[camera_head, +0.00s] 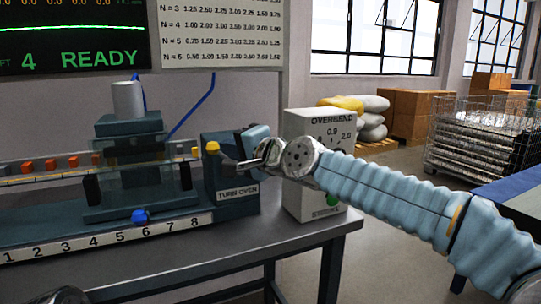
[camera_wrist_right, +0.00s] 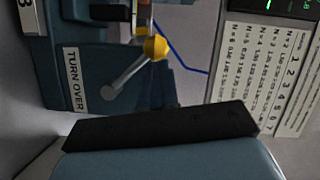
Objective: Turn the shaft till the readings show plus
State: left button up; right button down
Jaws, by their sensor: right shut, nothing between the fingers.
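The pump bench rig (camera_head: 130,175) stands on the table, with a dark block at its right end labelled TURN OVER (camera_head: 237,193). A yellow knob (camera_head: 212,146) shows on that block in the head view. In the right wrist view the yellow knob (camera_wrist_right: 156,47) sits on a short silver crank arm (camera_wrist_right: 125,78). My right gripper (camera_head: 250,163) is shut and empty, just right of the knob and apart from it. The screen (camera_head: 75,35) reads 4 READY with a green trace; its top figures are cut off. My left gripper's fingers are out of view.
A light box labelled OVERBEND (camera_head: 318,125) with a dial stands right behind my right wrist. A numbered scale (camera_head: 110,240) and blue knob (camera_head: 140,217) line the rig's front. A table of figures (camera_head: 215,35) hangs above. Bare grey tabletop (camera_head: 190,255) lies in front.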

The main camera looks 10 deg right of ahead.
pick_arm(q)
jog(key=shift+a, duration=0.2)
pick_arm(e)
jog(key=shift+s+a+f, duration=0.1)
jog(key=shift+a, duration=0.15)
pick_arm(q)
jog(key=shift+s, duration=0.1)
